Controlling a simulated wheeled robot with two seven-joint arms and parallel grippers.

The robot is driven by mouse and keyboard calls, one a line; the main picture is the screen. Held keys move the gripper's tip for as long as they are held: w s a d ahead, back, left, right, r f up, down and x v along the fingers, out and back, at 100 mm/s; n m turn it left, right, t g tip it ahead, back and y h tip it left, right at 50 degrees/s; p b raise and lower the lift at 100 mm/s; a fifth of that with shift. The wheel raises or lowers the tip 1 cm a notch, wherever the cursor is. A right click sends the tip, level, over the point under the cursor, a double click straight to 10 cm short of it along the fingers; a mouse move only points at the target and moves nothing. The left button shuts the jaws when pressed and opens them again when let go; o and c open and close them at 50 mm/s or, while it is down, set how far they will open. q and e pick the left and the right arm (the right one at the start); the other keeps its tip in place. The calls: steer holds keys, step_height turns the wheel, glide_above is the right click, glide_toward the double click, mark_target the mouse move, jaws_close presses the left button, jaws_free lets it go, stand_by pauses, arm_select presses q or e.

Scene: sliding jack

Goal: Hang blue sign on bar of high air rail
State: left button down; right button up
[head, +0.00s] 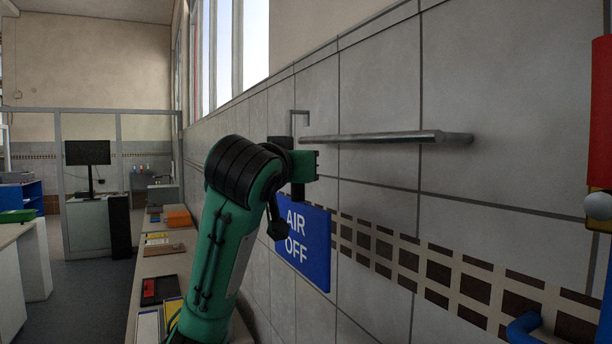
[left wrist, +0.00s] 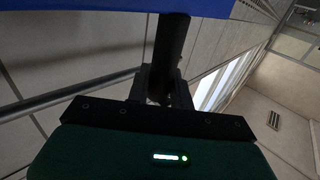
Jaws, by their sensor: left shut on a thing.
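The blue sign (head: 304,246), lettered "AIR OFF", hangs below my left gripper (head: 297,168). A thin grey hook (head: 300,111) rises above the gripper, its bent top pointing right. The metal bar of the rail (head: 380,138) runs along the tiled wall, its left end close to the gripper. The hook's tip appears just above that end; I cannot tell whether it is over the bar or in front of it. In the left wrist view, my gripper (left wrist: 165,90) is shut on the sign's dark stem (left wrist: 170,45), with the blue sign (left wrist: 60,30) beyond. My right gripper is not shown.
The bar (left wrist: 75,96) also shows at left in the wrist view, apart from the fingers. A long bench (head: 165,264) with trays and boxes runs along the wall. A red fixture (head: 602,110) and a blue handle (head: 524,327) are at the right.

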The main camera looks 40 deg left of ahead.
arm_select(q)
steer(key=shift+w+d+r, duration=0.1)
steer(key=shift+w+d, duration=0.2)
steer(key=shift+w, duration=0.15)
steer(key=w+d+f, duration=0.2)
steer(key=w+f, duration=0.1)
steer(key=w, duration=0.4)
steer(key=shift+d, duration=0.4)
steer(key=shift+w, duration=0.1)
